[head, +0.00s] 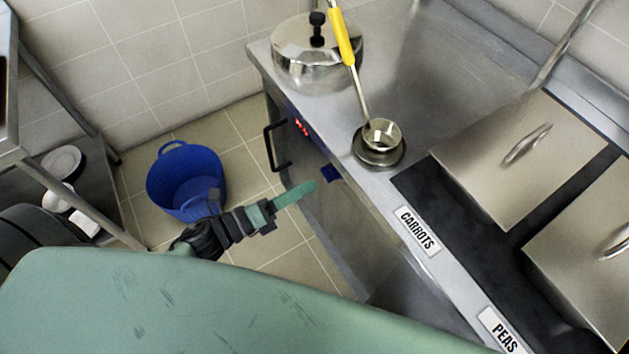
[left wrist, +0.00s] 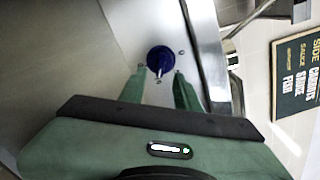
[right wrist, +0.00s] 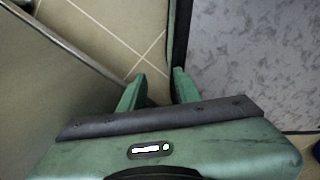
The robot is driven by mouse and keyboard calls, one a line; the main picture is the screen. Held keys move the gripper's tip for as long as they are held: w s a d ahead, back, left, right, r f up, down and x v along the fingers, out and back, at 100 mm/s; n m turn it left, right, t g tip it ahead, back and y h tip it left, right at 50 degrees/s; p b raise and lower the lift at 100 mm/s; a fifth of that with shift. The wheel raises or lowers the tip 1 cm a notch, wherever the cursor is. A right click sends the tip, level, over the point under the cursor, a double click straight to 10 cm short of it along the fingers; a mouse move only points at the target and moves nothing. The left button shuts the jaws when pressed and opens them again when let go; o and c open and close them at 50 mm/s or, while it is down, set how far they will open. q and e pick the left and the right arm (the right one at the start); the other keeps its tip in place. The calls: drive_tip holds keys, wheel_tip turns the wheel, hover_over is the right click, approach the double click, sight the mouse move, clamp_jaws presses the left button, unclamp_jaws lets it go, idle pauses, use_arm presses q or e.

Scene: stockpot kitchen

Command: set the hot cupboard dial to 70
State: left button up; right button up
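The hot cupboard dial is a blue knob (head: 331,173) on the steel front below the counter edge. In the left wrist view the dial (left wrist: 160,58) shows ahead of the fingertips, between their lines, with small studs around it. My left gripper (left wrist: 158,82) is open and empty, apart from the dial. In the head view its green fingers (head: 309,188) point at the dial from the left. The red lit display (head: 301,128) on the front is too small to read. My right gripper (right wrist: 157,80) is open and empty, over the floor, outside the head view.
A black handle (head: 270,146) sticks out from the cupboard front. A lidded pot (head: 305,58) and a yellow-handled ladle (head: 345,40) in a small steel holder (head: 379,155) stand on the counter. A blue bucket (head: 185,180) is on the floor. A shelf with dishes (head: 62,162) stands left.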

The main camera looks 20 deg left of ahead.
use_arm(q)
drive_tip(key=shift+v, duration=1.7)
